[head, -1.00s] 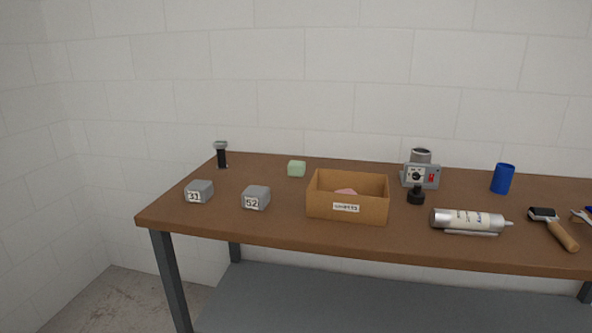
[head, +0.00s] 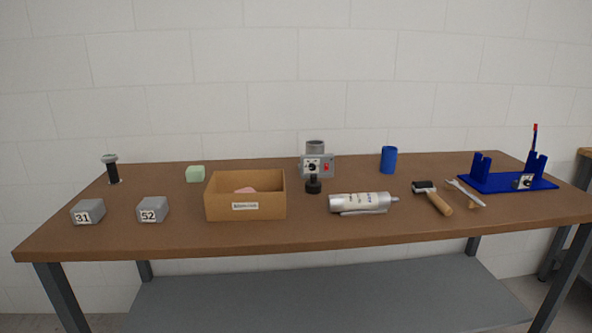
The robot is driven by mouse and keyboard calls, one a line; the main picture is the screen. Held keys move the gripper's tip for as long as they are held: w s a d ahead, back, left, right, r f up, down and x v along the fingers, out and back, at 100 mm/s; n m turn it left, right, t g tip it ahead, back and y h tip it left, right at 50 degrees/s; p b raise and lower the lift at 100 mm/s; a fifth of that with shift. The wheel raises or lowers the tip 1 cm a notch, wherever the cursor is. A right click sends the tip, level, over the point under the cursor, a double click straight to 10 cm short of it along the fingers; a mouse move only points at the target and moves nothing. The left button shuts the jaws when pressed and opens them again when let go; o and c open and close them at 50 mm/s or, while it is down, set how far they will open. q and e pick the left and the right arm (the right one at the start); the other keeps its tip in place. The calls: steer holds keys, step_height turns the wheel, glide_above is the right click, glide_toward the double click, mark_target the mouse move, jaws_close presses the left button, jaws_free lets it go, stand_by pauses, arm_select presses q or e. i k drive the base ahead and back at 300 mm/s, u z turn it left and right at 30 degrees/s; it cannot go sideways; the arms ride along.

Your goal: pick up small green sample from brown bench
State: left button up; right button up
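The small green sample (head: 195,174) is a pale green block near the back edge of the brown bench (head: 300,233), on the left half. It lies behind and to the left of a cardboard box and is fully visible. Neither of my grippers shows in the head view, so their state cannot be seen.
The cardboard box (head: 245,207) holds something pink. Grey blocks marked 31 (head: 88,212) and 52 (head: 152,210) stand at front left, a black post (head: 112,172) behind.

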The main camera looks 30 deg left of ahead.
mark_target(194, 174)
steer(key=z, duration=0.7)
steer(key=i, duration=1.7)
steer(key=u, duration=3.55)
